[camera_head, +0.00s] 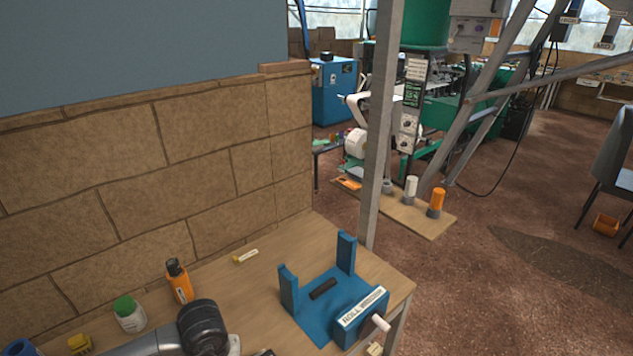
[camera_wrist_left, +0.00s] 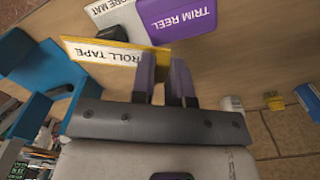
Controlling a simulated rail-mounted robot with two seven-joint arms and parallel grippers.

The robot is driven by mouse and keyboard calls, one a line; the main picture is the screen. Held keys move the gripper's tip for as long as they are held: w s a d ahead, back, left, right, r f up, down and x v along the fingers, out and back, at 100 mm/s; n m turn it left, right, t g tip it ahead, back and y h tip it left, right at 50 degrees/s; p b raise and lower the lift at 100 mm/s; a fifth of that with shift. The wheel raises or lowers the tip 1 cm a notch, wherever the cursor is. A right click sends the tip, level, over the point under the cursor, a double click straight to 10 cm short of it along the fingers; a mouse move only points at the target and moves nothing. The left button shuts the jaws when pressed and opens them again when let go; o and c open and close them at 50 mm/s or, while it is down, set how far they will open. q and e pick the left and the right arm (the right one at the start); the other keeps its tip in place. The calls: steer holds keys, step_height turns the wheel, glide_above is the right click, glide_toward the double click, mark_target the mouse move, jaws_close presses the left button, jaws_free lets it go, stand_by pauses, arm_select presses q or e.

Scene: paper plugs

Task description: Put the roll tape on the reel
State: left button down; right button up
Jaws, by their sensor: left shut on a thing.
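A flat yellow-edged piece labelled ROLL TAPE (camera_wrist_left: 115,55) shows in the left wrist view, its right end at my left gripper's fingers. My left gripper (camera_wrist_left: 165,72) has its two purple-grey fingers close together and is shut on that piece; the exact contact is partly hidden by the fingers. The purple and white TRIM REEL (camera_wrist_left: 178,18) lies just beyond the fingertips on the wooden surface. In the head view, only my left arm shows at the bottom, and the gripper itself is out of frame. My right gripper is in neither view.
A blue roll winder (camera_head: 322,308) with two uprights, a black bar and a crank stands at the table's right end. An orange bottle (camera_head: 180,281), a green-capped jar (camera_head: 130,314) and a small labelled piece (camera_head: 245,256) are on the table (camera_head: 225,287). A brick wall borders it behind.

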arm_select(q)
steer(key=s+r+p, duration=0.3)
steer(key=r+p, duration=0.8)
steer(key=r, duration=0.3)
steer(key=s+r+m+p, duration=0.1)
steer(key=s+r+p, duration=0.3)
steer(key=r+p, duration=0.7)
steer(key=s+r+m+p, duration=0.1)
steer(key=s+r+p, duration=0.2)
steer(key=r+p, duration=0.8)
step_height(320, 180, up, 8)
steer(key=shift+s+a, duration=0.25)
steer(key=shift+a, duration=0.1)
steer(key=shift+f, duration=0.1)
